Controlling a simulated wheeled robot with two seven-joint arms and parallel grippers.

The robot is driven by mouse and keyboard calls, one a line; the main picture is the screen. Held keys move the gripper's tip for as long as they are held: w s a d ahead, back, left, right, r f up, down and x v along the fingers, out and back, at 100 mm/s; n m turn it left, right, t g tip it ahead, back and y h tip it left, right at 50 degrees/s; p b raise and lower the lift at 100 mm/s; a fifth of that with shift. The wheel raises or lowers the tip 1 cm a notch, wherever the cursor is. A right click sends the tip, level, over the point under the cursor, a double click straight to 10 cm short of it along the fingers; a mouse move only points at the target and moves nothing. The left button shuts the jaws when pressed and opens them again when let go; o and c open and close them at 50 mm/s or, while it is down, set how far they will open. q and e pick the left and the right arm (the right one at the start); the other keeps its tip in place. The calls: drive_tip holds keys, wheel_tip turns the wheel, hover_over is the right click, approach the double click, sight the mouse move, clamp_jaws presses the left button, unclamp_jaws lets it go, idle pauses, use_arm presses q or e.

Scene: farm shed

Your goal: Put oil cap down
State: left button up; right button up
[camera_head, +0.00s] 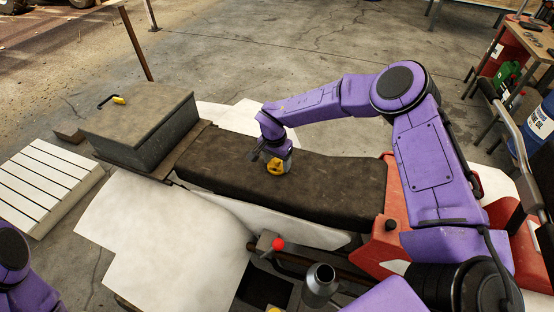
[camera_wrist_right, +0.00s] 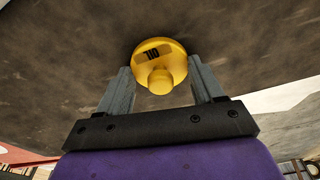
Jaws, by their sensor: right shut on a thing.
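The yellow oil cap (camera_head: 275,167) is at the dark seat (camera_head: 330,186) in the head view. In the right wrist view the cap (camera_wrist_right: 160,66) shows a round face with dark lettering and a round knob. My right gripper (camera_head: 270,160) is shut on the cap, with its grey fingers on either side (camera_wrist_right: 158,88). The cap is at or very near the seat's surface; I cannot tell whether it touches. Part of my left arm shows at the lower left of the head view, but its gripper is out of view.
A grey box (camera_head: 148,128) with a yellow-handled tool (camera_head: 118,100) on its lid stands left of the seat. A metal funnel-like can (camera_head: 320,280) and a red-knobbed lever (camera_head: 278,244) are in front. A white slatted panel (camera_head: 48,182) lies at left. Most of the seat is clear.

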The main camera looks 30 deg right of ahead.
sight(275, 168)
drive_tip(key=shift+f, duration=0.15)
drive_tip(key=o, duration=1)
drive_tip(key=shift+o, duration=0.2)
drive_tip(key=shift+r, duration=0.25)
drive_tip(key=shift+a+r, duration=0.1)
drive_tip(key=shift+r, duration=0.25)
wheel_tip(275, 168, up, 11)
drive_tip(key=a+b, duration=0.1)
drive_tip(key=shift+s+b, duration=0.35)
drive_tip(key=shift+b, duration=0.05)
